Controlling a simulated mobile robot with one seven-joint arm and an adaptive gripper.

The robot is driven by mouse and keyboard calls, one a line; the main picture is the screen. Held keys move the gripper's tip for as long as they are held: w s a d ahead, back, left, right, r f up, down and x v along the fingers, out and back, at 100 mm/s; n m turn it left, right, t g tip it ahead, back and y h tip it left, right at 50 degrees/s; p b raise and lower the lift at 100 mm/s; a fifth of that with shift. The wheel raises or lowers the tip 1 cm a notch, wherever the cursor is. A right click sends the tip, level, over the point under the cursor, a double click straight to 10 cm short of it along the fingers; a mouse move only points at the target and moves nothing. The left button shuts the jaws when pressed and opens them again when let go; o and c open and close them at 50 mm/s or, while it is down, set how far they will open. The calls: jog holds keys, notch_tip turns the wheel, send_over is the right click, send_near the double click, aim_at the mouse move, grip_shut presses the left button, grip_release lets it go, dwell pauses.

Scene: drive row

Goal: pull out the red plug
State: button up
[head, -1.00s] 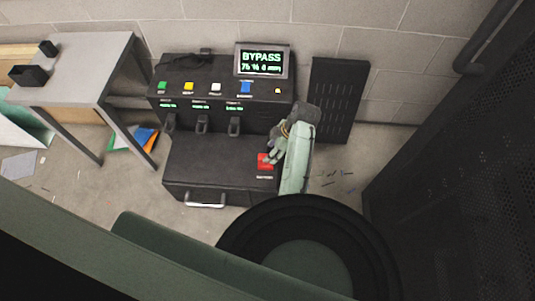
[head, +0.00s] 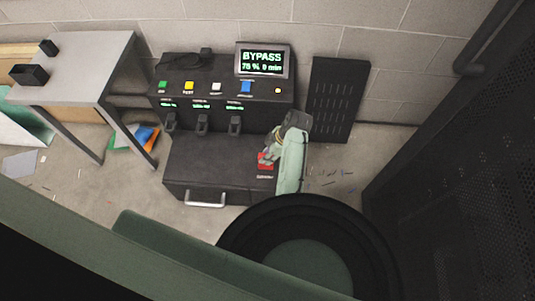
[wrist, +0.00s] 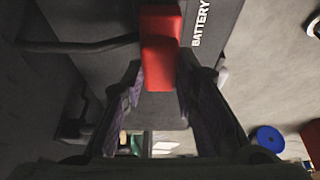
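The red plug (head: 265,167) sits at the front right of the black unit (head: 215,165), above a small white label. It also shows in the wrist view as a red block (wrist: 160,50) beside the word BATTERY, with a dark cable running off to the left. My gripper (head: 268,155) is over the plug in the head view and hides part of it. In the wrist view my two fingers (wrist: 161,72) lie along both sides of the plug and look to be against it. The plug still stands at its place on the unit.
A lit screen (head: 263,60) reading BYPASS stands at the unit's back, above coloured buttons. A slotted black panel (head: 337,100) leans on the wall to the right. A grey table (head: 85,60) stands left. A dark perforated cabinet (head: 460,170) is at the right.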

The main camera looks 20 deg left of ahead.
grip_shut()
dwell(0.3)
notch_tip(320, 180, up, 4)
jog(key=p, duration=0.3)
jog(key=shift+f, duration=0.35)
jog(key=shift+o, duration=1.3)
grip_release()
jog(key=o, duration=0.3)
